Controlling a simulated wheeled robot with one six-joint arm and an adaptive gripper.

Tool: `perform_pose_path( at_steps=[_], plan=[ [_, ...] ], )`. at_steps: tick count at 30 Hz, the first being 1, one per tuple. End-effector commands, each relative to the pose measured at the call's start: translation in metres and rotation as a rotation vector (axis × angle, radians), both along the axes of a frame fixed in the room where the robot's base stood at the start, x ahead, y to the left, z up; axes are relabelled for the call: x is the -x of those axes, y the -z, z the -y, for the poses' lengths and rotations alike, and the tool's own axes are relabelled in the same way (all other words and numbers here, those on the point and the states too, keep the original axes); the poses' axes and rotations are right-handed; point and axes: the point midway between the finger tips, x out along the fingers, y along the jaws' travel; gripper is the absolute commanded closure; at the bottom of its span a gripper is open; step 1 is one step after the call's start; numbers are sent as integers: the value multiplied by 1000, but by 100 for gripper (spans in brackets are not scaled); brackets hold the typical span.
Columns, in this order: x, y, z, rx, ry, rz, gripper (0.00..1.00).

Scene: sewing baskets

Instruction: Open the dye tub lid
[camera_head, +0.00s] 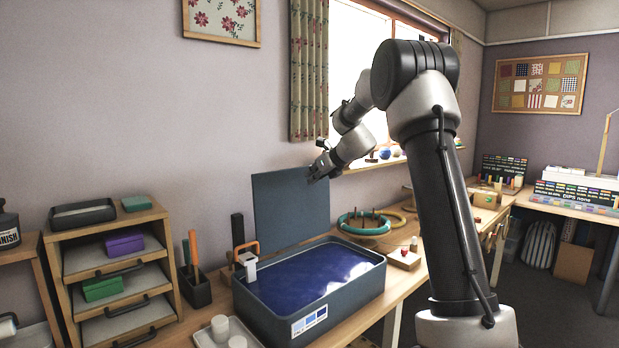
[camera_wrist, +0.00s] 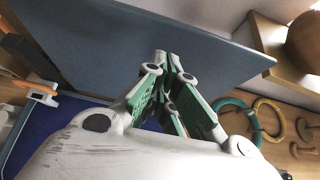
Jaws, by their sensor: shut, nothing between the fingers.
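The dye tub (camera_head: 310,322) is a dark grey-blue box on the workbench, with deep blue dye inside. Its lid (camera_head: 285,215) stands upright along the tub's back edge, so the tub is open on top. In the wrist view the lid (camera_wrist: 130,35) spans the upper part as a flat grey-blue panel, and some blue dye (camera_wrist: 40,125) shows at lower left. My gripper (camera_head: 314,176) is shut and empty at the lid's upper right corner. It shows in the wrist view (camera_wrist: 172,62) in front of the lid; whether it touches the lid I cannot tell.
A white block with an orange handle (camera_head: 247,265) sits at the tub's left rim. Teal and yellow hoops (camera_head: 364,224) lie right of the tub. A drawer unit (camera_head: 110,262) and a tool holder (camera_head: 194,288) stand left. White cups (camera_head: 220,328) stand in front.

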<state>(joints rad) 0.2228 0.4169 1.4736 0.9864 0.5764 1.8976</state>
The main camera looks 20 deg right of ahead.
Motion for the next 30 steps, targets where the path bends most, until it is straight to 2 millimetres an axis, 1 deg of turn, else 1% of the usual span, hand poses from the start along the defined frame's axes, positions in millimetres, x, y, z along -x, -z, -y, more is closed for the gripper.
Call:
perform_pose_path(
  at_steps=[2,3,9,12,16,20,25,26,29,30],
  plan=[
    [6,-1,6,0,0,1,100],
    [7,-14,5,2,-3,6,100],
    [15,-57,8,3,-3,4,100],
    [19,-76,9,2,-2,4,100],
    [21,-91,10,1,-2,1,100],
    [23,-98,10,1,-2,0,100],
    [23,-99,10,38,-28,14,100],
    [23,-99,10,65,-49,23,100],
    [27,-94,10,233,-175,62,100],
    [33,-82,11,333,-256,65,100]
  ],
)
